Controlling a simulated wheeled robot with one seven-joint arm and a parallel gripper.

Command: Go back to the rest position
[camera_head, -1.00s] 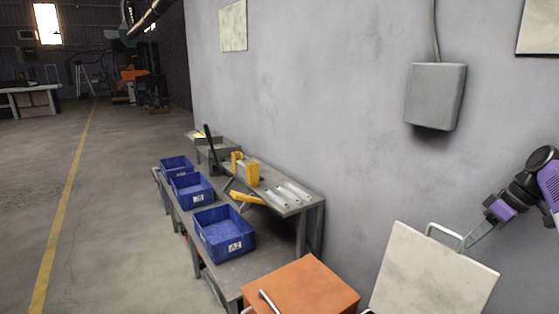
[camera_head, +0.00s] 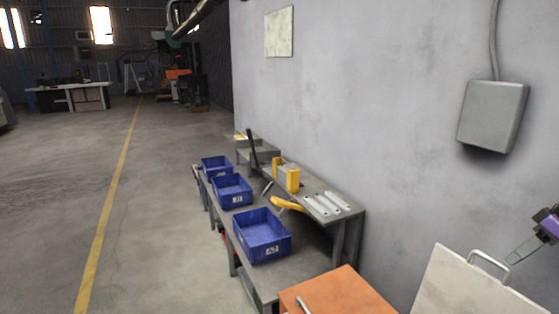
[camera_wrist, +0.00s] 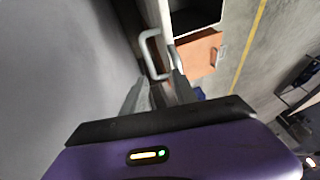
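My gripper (camera_head: 523,250) shows only in part at the right edge of the head view, with a grey finger below a purple wrist. In the wrist view its two grey fingers (camera_wrist: 160,88) point away from the camera with a narrow gap between them. They look open, and I see nothing held. A pale metal handle (camera_wrist: 148,50) lies just beyond the fingertips in that view. In the head view this handle (camera_head: 489,262) stands on top of a cream panel (camera_head: 465,289), with the gripper just to its right. Most of my arm is out of view.
A grey workbench (camera_head: 300,272) along the wall holds blue bins (camera_head: 262,237), yellow items (camera_head: 290,179) and pale metal brackets (camera_head: 327,203). An orange-topped cabinet (camera_head: 340,293) stands nearer. A grey box (camera_head: 492,115) hangs on the wall. The floor (camera_head: 165,230) at left is open.

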